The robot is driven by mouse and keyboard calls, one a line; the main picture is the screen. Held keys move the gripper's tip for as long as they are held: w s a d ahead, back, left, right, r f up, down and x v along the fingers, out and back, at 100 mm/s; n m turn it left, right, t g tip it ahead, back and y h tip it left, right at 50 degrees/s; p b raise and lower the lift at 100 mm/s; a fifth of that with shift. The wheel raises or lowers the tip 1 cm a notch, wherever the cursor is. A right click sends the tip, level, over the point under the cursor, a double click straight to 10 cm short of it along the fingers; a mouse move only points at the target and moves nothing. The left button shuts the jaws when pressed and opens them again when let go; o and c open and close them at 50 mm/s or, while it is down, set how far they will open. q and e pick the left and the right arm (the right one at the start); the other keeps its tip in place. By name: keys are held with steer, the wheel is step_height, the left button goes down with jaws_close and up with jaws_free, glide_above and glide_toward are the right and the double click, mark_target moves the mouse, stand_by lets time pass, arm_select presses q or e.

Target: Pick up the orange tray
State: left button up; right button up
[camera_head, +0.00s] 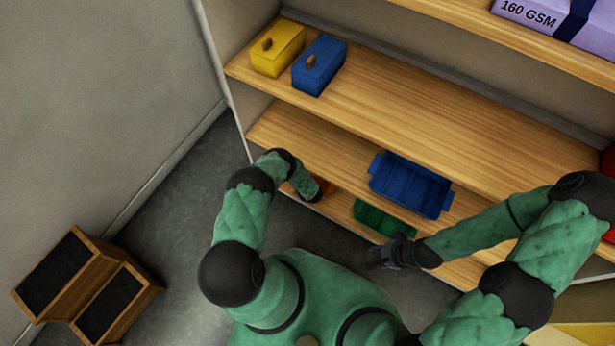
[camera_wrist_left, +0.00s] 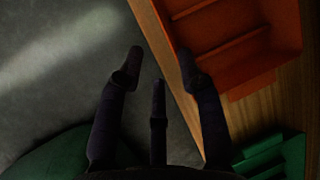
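The orange tray (camera_wrist_left: 240,48) lies on a wooden shelf in the upper right of the left wrist view, with dividers inside. In the head view only a small part of the orange tray (camera_head: 324,187) shows beside my left forearm. My left gripper (camera_wrist_left: 160,68) has its fingers spread and holds nothing. One fingertip overlaps the tray's near rim in the picture; I cannot tell if it touches. The other fingers are over the floor beside the shelf edge. My right gripper (camera_head: 376,257) is in front of the lower shelves, its fingers apart and empty.
Yellow (camera_head: 277,48) and blue (camera_head: 319,65) boxes stand on a higher shelf. A wooden step stool (camera_head: 92,287) is on the floor at left.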

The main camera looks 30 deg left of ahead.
arm_select(q)
steer(key=b+x, duration=0.2)
steer(key=x, duration=0.3)
steer(key=shift+s+d, duration=0.1)
steer(key=b+x, duration=0.4)
steer(key=x, duration=0.1)
steer(key=shift+w, duration=0.3)
jaws_close()
